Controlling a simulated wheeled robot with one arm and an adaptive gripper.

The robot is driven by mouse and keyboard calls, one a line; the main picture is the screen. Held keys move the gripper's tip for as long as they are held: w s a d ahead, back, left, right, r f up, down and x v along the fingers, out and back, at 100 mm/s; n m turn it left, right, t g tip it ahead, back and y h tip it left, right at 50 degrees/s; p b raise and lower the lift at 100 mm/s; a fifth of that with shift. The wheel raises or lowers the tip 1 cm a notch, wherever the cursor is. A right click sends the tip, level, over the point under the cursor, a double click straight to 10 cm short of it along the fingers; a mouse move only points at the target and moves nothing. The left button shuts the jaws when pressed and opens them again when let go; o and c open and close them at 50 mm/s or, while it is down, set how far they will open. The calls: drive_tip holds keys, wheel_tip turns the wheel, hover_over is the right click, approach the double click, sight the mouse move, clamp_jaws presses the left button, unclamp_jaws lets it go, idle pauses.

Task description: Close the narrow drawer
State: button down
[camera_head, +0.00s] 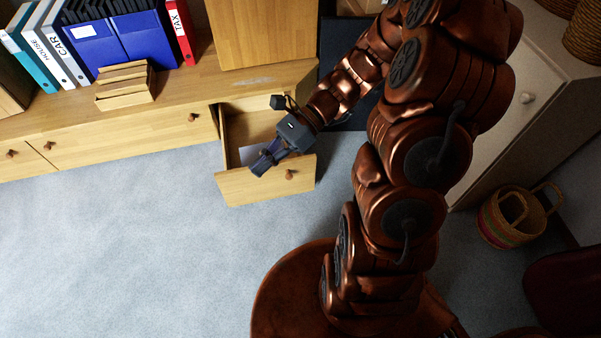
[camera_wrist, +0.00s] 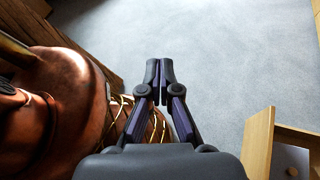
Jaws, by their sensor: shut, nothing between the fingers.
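The narrow drawer (camera_head: 265,184) is pulled out of the low wooden cabinet in the head view. Its front panel has a round wooden knob (camera_head: 289,174), and something pale lies inside. In the wrist view, part of the drawer (camera_wrist: 258,140) shows at the lower right. My gripper (camera_head: 260,166) is shut and empty. In the head view it appears over the drawer, near the top of the front panel; whether it touches is not clear. In the wrist view the gripper (camera_wrist: 158,75) has its fingertips together above carpet, left of the drawer front.
On the cabinet top (camera_head: 180,99) stand binders (camera_head: 122,38), a red TAX folder (camera_head: 180,30) and a wooden letter rack (camera_head: 125,85). A wider drawer (camera_head: 130,141) beside it is shut. A woven basket (camera_head: 512,216) stands at right. Carpet (camera_head: 120,240) at left is clear.

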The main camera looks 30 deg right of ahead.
drive_tip(key=w+d+f+m+t+y+b, duration=0.1)
drive_tip(key=w+d+f+m+t+b, duration=0.35)
drive_tip(key=f+m, duration=0.35)
drive_tip(key=w+d+f+m+t+y+b, duration=0.2)
drive_tip(key=w+d+f+m+t+b, duration=0.3)
drive_tip(key=f, duration=0.6)
drive_tip(key=d+f+m+t+h+b, duration=0.3)
drive_tip(key=d+f+m+t+b, duration=0.2)
drive_tip(key=d+f+m, duration=0.55)
drive_tip(key=m+t+h+b, duration=0.4)
drive_tip(key=m+b, duration=0.2)
drive_tip(key=b, duration=0.2)
approach(292, 162)
drive_tip(key=w+a, duration=0.2)
drive_tip(key=a, duration=0.2)
drive_tip(key=shift+w+d+g+b, duration=0.15)
drive_tip(key=shift+w+b, duration=0.25)
drive_tip(key=shift+w, duration=0.2)
drive_tip(key=shift+w+d+g+b, duration=0.15)
drive_tip(key=shift+w+b, duration=0.2)
drive_tip(key=shift+w, duration=0.3)
drive_tip(key=shift+w+d+r, duration=0.15)
drive_tip(key=shift+w+r, duration=0.05)
drive_tip(key=shift+w, duration=0.25)
